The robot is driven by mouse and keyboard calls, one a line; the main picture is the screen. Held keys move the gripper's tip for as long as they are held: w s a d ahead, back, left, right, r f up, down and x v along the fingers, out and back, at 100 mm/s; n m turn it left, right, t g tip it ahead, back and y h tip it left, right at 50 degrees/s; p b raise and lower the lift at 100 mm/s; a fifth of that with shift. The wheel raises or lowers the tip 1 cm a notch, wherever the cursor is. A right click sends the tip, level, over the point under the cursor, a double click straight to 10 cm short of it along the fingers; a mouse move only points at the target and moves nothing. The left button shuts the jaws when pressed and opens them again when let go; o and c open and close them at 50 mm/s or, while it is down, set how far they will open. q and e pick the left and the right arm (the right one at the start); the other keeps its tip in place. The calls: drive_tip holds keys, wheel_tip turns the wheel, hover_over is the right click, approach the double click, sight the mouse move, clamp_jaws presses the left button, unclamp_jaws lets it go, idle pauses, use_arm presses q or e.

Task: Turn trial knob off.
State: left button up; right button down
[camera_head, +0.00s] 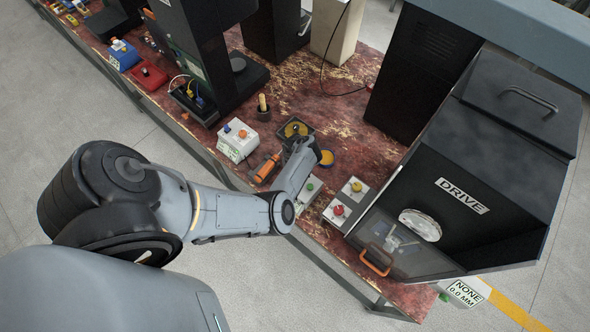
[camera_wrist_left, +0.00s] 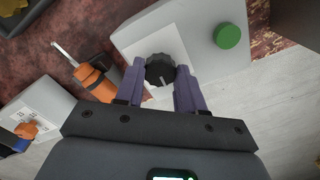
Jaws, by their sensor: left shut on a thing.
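The black trial knob (camera_wrist_left: 160,69) sits on a white control box (camera_wrist_left: 190,35) in the left wrist view, with a pale pointer mark on its near side. A green button (camera_wrist_left: 228,36) is on the same box to the right; it also shows in the head view (camera_head: 310,187). My left gripper (camera_wrist_left: 160,75) is shut on the knob, one purple finger on each side. In the head view, my left wrist hides the knob and the fingertips. No label on the knob is readable. My right gripper is not in view.
An orange-handled tool (camera_wrist_left: 95,80) lies just left of the box. A white box with an orange knob (camera_head: 238,139) stands further left. A box with red and yellow controls (camera_head: 348,203) and the black DRIVE machine (camera_head: 470,180) stand on the right.

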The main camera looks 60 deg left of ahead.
use_arm(q)
drive_tip(key=shift+n, duration=0.5)
drive_tip(key=o, duration=1)
drive_tip(key=shift+r, duration=0.5)
drive_tip(key=shift+r+p, duration=1.25)
drive_tip(key=shift+r, duration=3.65)
drive_tip(key=shift+s, duration=0.1)
